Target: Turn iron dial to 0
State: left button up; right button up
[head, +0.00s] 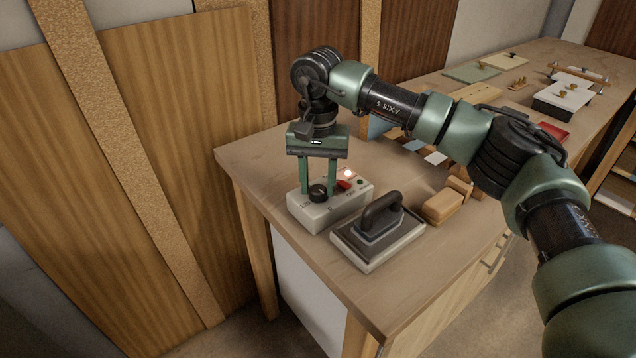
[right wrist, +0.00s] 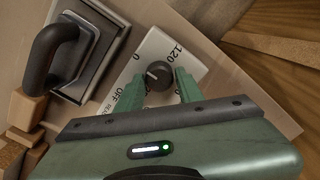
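The iron dial (head: 318,192) is a round black knob on top of a pale control box (head: 330,215) near the table's left end. In the right wrist view the dial (right wrist: 158,75) shows a light pointer mark on its left half. Labels "120", "0" and "OFF" are printed around it. My right gripper (head: 318,190) points down over the box, its green fingers apart on either side of the dial. In the right wrist view a gap shows between the fingers (right wrist: 158,88) and the knob. My left gripper is not in view.
The iron (head: 378,234) with its dark handle stands just right of the box. A red switch (head: 344,185) and a glowing lamp (head: 348,172) are on the box. Wooden blocks (head: 442,205) lie farther right. Wood panels (head: 180,110) stand behind the table's left end.

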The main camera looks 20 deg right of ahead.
aim_at(318, 188)
jog(key=shift+o, duration=1)
notch_tip(318, 188, up, 8)
jog(key=shift+f+b, duration=0.1)
jog(key=shift+b, duration=0.3)
jog(key=shift+s, duration=0.1)
